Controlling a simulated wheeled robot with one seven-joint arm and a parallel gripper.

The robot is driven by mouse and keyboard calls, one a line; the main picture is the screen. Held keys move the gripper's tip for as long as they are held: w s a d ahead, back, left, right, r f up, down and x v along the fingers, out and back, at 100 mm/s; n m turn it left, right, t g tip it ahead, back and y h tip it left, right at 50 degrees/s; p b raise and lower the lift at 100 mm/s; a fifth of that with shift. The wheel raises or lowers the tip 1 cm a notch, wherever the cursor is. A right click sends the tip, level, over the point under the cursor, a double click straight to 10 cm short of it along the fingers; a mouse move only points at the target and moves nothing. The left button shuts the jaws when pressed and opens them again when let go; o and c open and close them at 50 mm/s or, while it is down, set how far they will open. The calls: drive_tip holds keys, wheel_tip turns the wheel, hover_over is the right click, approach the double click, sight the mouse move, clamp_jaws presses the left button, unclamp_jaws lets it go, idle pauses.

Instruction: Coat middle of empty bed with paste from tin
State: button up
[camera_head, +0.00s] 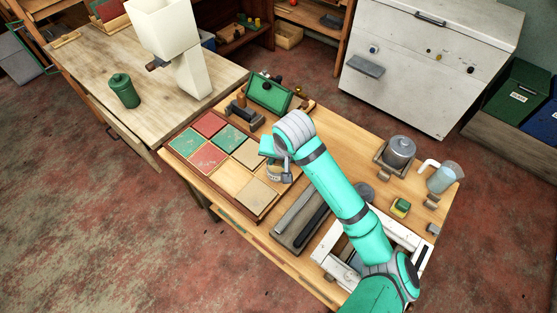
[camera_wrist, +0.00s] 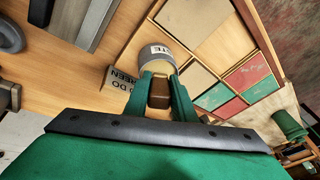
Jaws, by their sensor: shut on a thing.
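My gripper (camera_wrist: 160,88) is shut on a brown handle-like piece (camera_wrist: 158,95) between its green fingers. The paste tin (camera_wrist: 160,48), with a white label ending in "TE", is just past the fingertips. It shows in the head view (camera_head: 275,176), partly covered by my wrist. I cannot tell whether the brown piece belongs to the tin or to a tool in it. The tile tray (camera_head: 252,213) lies left of my gripper. Bare tan beds (camera_head: 230,176) are in its nearer part. Red (camera_head: 209,124) and green (camera_head: 187,142) tiles fill the far part.
A lettered block (camera_wrist: 122,78) stands beside the tin. A dark grey trough (camera_head: 300,217) lies right of the tray. A lidded pot (camera_head: 399,151), jug (camera_head: 440,178) and sponge (camera_head: 401,206) stand at the right. The space over the tray is clear.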

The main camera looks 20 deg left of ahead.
drive_tip(key=shift+r, duration=3.5)
drive_tip(key=shift+f, duration=0.1)
